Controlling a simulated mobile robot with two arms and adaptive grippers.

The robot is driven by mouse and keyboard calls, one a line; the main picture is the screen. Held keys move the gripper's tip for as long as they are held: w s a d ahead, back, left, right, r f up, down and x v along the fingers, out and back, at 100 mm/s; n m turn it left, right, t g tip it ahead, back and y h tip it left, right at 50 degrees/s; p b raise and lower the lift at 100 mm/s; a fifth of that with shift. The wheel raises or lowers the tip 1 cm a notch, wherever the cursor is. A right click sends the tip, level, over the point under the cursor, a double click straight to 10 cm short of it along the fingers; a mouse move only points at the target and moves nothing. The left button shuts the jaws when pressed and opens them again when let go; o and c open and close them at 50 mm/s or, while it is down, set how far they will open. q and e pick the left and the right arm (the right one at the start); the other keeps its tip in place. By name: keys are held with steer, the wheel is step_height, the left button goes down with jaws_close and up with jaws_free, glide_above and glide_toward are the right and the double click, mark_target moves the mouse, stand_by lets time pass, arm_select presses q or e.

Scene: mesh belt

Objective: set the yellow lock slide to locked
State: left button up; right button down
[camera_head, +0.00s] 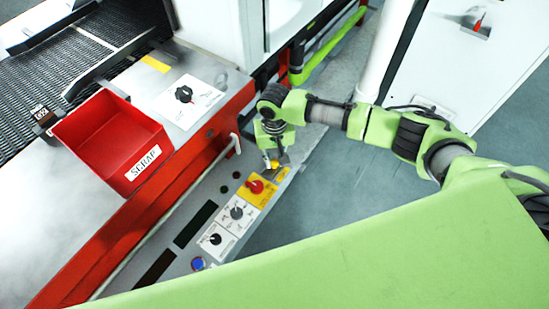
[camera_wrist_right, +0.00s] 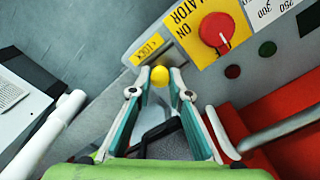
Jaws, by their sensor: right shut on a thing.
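The yellow lock slide's round knob (camera_wrist_right: 159,76) sits between the fingertips of my right gripper (camera_wrist_right: 158,88) in the right wrist view. The fingers are shut on it. A yellow LOCK label (camera_wrist_right: 148,48) lies just beyond the knob. In the head view the knob (camera_head: 274,164) shows small under my right gripper (camera_head: 272,155), at the far end of the control panel (camera_head: 228,179). The slide's track is mostly hidden, so I cannot tell its position. My left gripper is not in view.
A red isolator switch (camera_head: 256,187) on a yellow plate is close beside the slide. Two white dial plates (camera_head: 237,213) and a blue button (camera_head: 198,263) follow along the panel. A red SCRAP bin (camera_head: 110,138) stands at left. A handrail (camera_head: 172,213) runs along the red machine edge.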

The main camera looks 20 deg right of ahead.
mark_target(267, 176)
steer(key=shift+s+a+r+p, duration=0.25)
steer(key=shift+s+a+p, duration=0.8)
steer(key=shift+a+p, duration=0.2)
steer(key=shift+s+a+f, duration=0.1)
steer(key=shift+s+a, duration=0.05)
steer(key=shift+a, duration=0.1)
steer(key=shift+f, duration=0.2)
steer(key=c, duration=1.9)
jaws_free()
steer(key=shift+a, duration=0.1)
steer(key=shift+r, duration=0.1)
steer(key=shift+r, duration=0.15)
step_height(267, 176, up, 12)
steer(key=shift+s+f, duration=0.1)
steer(key=shift+f, duration=0.15)
